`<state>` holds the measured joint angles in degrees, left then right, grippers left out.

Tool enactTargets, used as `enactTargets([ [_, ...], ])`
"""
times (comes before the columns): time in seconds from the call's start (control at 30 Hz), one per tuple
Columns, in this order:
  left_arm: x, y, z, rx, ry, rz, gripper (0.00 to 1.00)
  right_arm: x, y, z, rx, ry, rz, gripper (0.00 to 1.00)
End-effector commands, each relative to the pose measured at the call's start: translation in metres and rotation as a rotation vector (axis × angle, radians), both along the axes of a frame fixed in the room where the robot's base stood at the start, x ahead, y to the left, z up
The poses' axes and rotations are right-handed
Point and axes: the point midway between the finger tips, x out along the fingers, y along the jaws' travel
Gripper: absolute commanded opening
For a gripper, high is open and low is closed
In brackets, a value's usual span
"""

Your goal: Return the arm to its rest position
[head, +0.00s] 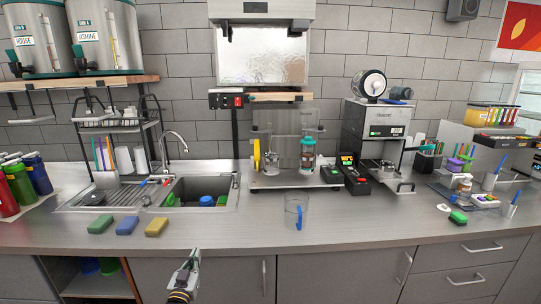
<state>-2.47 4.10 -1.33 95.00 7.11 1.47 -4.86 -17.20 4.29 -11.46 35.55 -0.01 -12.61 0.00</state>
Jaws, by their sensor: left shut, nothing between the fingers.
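My left gripper (188,264) shows at the bottom of the head view, left of centre, in front of the counter's front edge. Its fingers are shut and hold nothing, and it touches nothing that I can see. My right gripper is not in view. The cup sealer (384,132) appears to be the boxy machine standing on the counter right of centre. A clear cup with a blue handle (297,211) stands on the counter, to the right of and beyond my left gripper.
The counter (250,235) runs across the view above grey cabinets. Green, blue and yellow sponges (127,225) lie near its front edge, left of my gripper. A sink (205,192) lies behind them. The counter between the sponges and the cup is clear.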

Motion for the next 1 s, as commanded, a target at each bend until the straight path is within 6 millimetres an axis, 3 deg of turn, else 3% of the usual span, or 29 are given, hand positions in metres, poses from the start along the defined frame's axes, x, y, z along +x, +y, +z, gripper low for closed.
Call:
enactTargets([
  [0.1,-0.008,-0.004,-0.053,0.005,0.094,-0.007,0.0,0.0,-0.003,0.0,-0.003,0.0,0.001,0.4],
  [0.47,-0.056,-0.015,-0.204,0.023,0.37,-0.028,0.0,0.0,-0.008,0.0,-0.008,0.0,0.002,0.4],
  [0.77,-0.123,-0.021,-0.317,0.041,0.594,-0.045,0.0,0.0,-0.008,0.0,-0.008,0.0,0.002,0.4],
  [1.0,-0.191,-0.024,-0.398,0.061,0.771,-0.058,0.0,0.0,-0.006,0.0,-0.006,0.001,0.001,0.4],
])
